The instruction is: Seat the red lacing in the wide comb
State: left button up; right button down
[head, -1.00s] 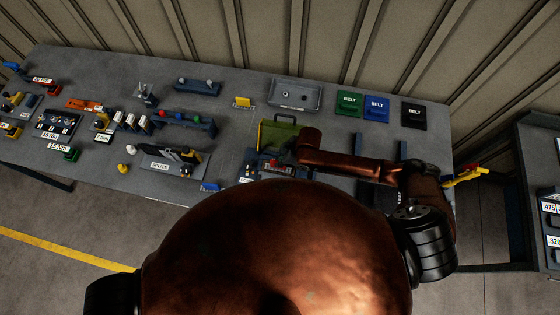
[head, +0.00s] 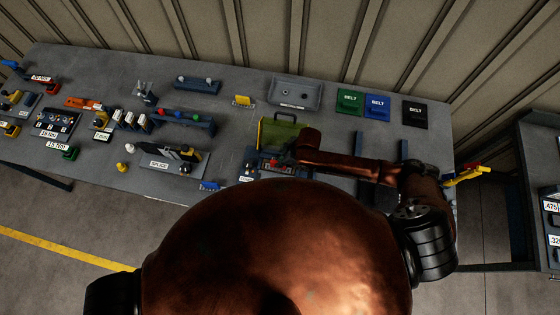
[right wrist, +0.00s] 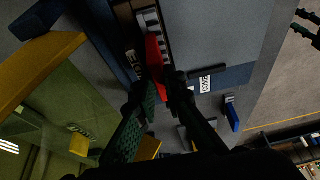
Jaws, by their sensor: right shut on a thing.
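My right gripper (right wrist: 158,92) is shut on the red lacing (right wrist: 153,56), a narrow red strip that sticks out past the fingertips in the right wrist view. Its tip lies over or beside a light grey toothed strip (right wrist: 150,20) in a dark holder, which looks like a comb; I cannot tell if it is the wide one or whether the lacing touches it. In the head view the right gripper (head: 287,160) is at the dark fixture (head: 262,160), with the red lacing (head: 274,166) just visible. My left gripper is out of view.
An olive-green case (head: 280,132) stands right behind the fixture. A white COMB label (right wrist: 206,85) lies near the front. A grey tray (head: 295,93) and green, blue and black BELT pads (head: 377,105) are farther back.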

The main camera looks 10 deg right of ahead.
jog(key=shift+f, duration=0.1)
jog(key=c, duration=1.9)
grip_release()
jog(key=shift+c, duration=0.2)
jog(key=shift+p+v, duration=0.8)
jog(key=shift+v, duration=2.7)
